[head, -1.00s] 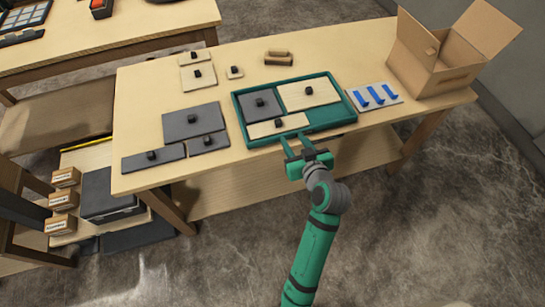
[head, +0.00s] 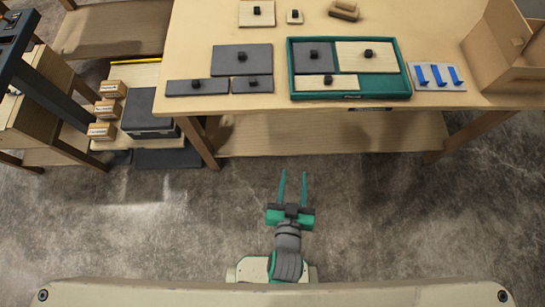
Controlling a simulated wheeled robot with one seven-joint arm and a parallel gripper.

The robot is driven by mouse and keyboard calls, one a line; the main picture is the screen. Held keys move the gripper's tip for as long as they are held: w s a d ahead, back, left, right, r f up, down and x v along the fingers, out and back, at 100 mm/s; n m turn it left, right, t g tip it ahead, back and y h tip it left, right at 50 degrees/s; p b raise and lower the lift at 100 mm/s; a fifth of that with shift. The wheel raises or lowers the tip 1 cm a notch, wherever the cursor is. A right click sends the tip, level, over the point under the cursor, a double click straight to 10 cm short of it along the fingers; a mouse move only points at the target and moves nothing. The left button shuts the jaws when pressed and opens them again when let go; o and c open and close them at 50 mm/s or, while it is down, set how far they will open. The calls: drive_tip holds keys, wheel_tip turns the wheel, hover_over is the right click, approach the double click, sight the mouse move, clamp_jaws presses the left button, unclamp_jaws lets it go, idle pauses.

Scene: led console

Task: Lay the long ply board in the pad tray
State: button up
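The front right part of the tray is bare. My gripper (head: 293,176) is open and empty. It is over the floor in front of the table, well apart from the board and tray.
The workbench (head: 190,45) also holds loose dark boards (head: 229,62) left of the tray. A panel with blue pieces (head: 439,84) and an open cardboard box (head: 503,48) are at right. Small cartons (head: 106,109) and a dark case (head: 148,113) sit low at left. The floor before the bench is clear.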

drive_tip(key=s+a+r+y, duration=0.1)
drive_tip(key=s+a+r, duration=0.2)
drive_tip(key=s, duration=0.3)
drive_tip(key=s+a+r+n+t+y, duration=0.1)
drive_tip(key=s+a+r, duration=0.2)
drive_tip(key=s, duration=0.4)
drive_tip(key=shift+a+r+t, duration=0.2)
drive_tip(key=shift+r+t, duration=0.1)
idle(0.4)
